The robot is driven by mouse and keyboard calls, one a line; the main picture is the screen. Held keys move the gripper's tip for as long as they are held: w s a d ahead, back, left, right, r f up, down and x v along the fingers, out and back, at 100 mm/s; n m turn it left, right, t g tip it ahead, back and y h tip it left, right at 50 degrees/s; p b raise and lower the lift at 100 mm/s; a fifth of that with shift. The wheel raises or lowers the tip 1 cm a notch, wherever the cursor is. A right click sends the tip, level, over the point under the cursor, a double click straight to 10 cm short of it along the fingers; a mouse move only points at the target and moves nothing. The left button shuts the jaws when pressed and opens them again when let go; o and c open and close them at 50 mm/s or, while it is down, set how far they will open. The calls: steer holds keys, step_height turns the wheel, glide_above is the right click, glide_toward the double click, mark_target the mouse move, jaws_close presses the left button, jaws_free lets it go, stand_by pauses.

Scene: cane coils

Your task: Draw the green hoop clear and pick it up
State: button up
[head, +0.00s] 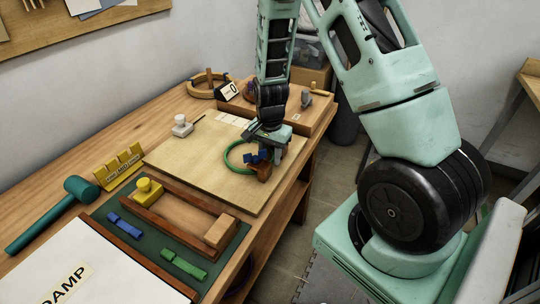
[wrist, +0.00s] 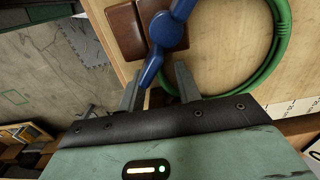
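The green hoop (head: 231,158) lies on the pale board, and its near side is beside a blue clip-like piece (head: 254,157) and a brown block (head: 263,172). In the wrist view the hoop (wrist: 272,70) curves down the right side and runs behind my right finger. The blue piece (wrist: 163,30) crosses over the brown block (wrist: 128,28), with its lower arm between my fingers. My gripper (wrist: 160,75) is low over these things, its fingers apart. It also shows in the head view (head: 266,140). I cannot tell whether either finger touches the blue piece.
The pale board (head: 190,150) is mostly bare on its left. A wooden tray (head: 165,215) with a yellow block stands nearer, beside a green mallet (head: 50,215). A raised brown block (head: 300,112) with small items stands at the back. The table's right edge is close to the hoop.

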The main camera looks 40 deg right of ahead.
steer(key=shift+f, duration=0.4)
jaws_close()
steer(key=shift+w, duration=0.1)
steer(key=shift+w+a+p, duration=0.2)
steer(key=shift+w+a, duration=0.1)
steer(key=shift+w, duration=0.45)
steer(key=shift+w+a+p, duration=0.15)
steer(key=shift+w+a, duration=0.1)
steer(key=shift+w, duration=0.5)
steer(key=shift+w+a+p, duration=0.2)
steer(key=shift+w+a, duration=0.1)
steer(key=shift+w, duration=0.45)
jaws_free()
